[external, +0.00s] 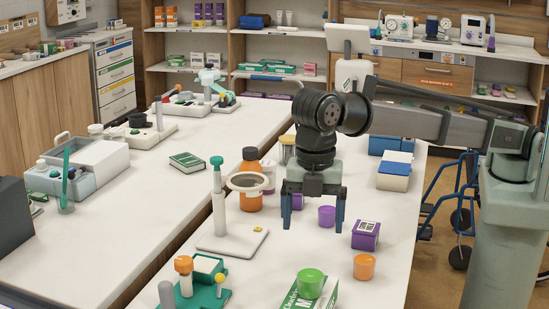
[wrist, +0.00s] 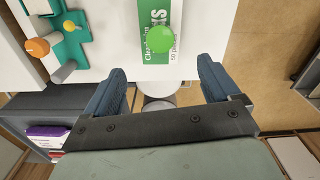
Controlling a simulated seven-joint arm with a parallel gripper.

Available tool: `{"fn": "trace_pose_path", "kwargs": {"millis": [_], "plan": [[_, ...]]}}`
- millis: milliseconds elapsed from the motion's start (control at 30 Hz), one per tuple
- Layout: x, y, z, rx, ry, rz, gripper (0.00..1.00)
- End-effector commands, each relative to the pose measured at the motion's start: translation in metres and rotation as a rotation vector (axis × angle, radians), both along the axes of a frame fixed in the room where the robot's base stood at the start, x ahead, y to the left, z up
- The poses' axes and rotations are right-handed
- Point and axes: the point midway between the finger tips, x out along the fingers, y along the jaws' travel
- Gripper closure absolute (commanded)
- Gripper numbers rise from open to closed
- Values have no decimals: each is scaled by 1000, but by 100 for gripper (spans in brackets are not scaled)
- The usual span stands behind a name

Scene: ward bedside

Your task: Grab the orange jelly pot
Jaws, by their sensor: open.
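The orange jelly pot (external: 364,267) stands upright on the white table, to the right of and nearer the camera than my gripper. I cannot find it in the wrist view. My gripper (external: 312,222) points down with its blue fingers apart, and nothing shows held between them. The open fingers also show in the wrist view (wrist: 162,78). A purple pot (external: 327,216) shows just behind the fingers. A green pot (external: 310,283) is on a green and white box (external: 327,297); this pot also shows in the wrist view (wrist: 160,39).
A purple box (external: 365,235) stands behind the orange pot. A teal holder (external: 207,289) and a white stand with a ring (external: 232,240) are at left, near an orange bottle (external: 250,200). Bare tabletop surrounds the orange pot.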

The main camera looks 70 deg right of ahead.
Motion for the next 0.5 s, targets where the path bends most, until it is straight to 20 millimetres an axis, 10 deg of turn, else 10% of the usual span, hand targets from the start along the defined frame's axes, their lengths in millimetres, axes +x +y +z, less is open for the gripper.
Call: {"fn": "trace_pose_path", "kwargs": {"millis": [500], "plan": [[-7, -21, -2, 3, -2, -5, 13]]}}
